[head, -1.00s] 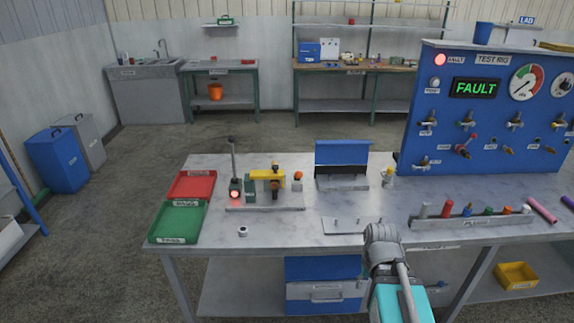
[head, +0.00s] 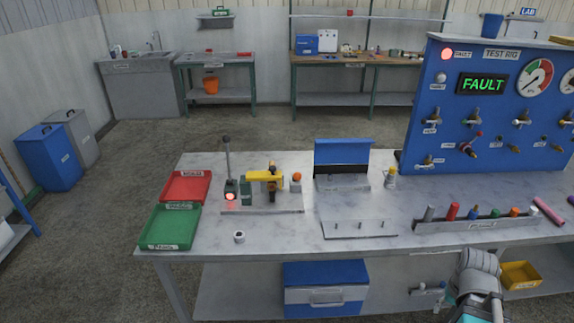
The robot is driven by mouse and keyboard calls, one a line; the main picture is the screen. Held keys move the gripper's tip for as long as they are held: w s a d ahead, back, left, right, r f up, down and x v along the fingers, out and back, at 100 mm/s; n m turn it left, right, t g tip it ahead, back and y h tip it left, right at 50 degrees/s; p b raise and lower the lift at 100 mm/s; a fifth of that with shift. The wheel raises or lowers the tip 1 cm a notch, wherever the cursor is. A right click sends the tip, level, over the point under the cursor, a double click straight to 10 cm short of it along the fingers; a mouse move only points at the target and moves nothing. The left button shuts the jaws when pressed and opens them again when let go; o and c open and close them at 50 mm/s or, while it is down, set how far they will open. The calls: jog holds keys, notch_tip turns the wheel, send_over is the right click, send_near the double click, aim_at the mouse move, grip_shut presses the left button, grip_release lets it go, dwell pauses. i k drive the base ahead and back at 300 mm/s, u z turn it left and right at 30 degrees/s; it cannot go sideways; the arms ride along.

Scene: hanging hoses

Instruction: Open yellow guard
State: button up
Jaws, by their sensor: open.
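The yellow guard (head: 264,177) lies level on a small fixture on the workbench, left of centre. It reaches from a dark green block (head: 246,192) on its left to a dark upright part (head: 272,194) with a yellow-orange top. It seems to be down; what lies under it is too small to tell. The fixture stands on a grey base plate (head: 262,212). My gripper is not in view. Only a grey and cyan part of my arm shows at the bottom right, well right of the guard and on the near side of the bench.
A lever post with a lit red lamp (head: 231,196) stands left of the guard, an orange knob (head: 296,177) right. Red (head: 187,202) and green (head: 165,246) trays lie left. A blue flap-topped box (head: 342,154) and the blue test rig (head: 420,110) stand right. Bench front is mostly clear.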

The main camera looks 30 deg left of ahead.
aim_at(271, 175)
jog(key=z, duration=1.45)
jog(key=k, duration=0.95)
jog(key=u, duration=1.65)
